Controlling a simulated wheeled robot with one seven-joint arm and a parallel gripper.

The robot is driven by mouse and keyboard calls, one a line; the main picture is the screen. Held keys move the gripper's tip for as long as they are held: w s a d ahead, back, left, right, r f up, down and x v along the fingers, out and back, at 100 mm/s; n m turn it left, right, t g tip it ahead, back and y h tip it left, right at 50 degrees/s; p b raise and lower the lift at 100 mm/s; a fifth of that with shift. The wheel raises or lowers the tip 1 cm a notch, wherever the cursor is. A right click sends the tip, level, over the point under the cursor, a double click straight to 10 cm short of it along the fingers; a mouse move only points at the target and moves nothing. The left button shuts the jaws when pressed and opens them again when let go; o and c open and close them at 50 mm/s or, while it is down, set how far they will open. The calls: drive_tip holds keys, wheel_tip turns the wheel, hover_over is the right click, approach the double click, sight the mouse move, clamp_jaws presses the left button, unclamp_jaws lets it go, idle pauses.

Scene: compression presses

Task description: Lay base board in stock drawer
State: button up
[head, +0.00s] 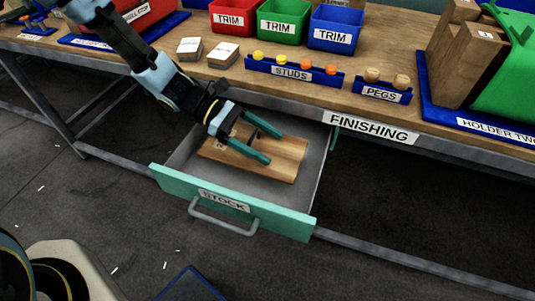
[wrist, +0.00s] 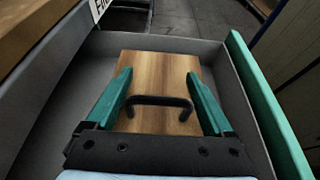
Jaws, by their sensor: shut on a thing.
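The stock drawer (head: 232,201) is pulled open under the bench, with a teal front, a grey handle and a STOCK label. The base board (head: 283,157) is a flat brown wooden plate inside the drawer walls. It also shows in the wrist view (wrist: 160,70), with a black bar handle (wrist: 160,101) on top. My gripper (head: 262,143) is over the board, its teal fingers wide apart and shut on the board, seemingly at the two ends of its handle. Whether the board's underside touches the drawer floor is hard to tell. Part of the board is hidden under my gripper.
The bench edge with the FINISHING label (head: 370,129) overhangs the drawer's back. On the bench stand a blue STUDS rack (head: 293,73), a PEGS rack (head: 382,91) and trim bins (head: 335,27). Bare grey drawer floor (head: 270,190) shows near the front.

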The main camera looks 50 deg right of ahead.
drive_tip(key=shift+f+p, duration=0.3)
drive_tip(key=shift+f, duration=2.25)
drive_tip(key=shift+f, duration=0.1)
drive_tip(key=o, duration=1.3)
drive_tip(key=b+v, duration=0.2)
drive_tip(key=v, duration=1)
drive_tip(key=shift+a, duration=0.1)
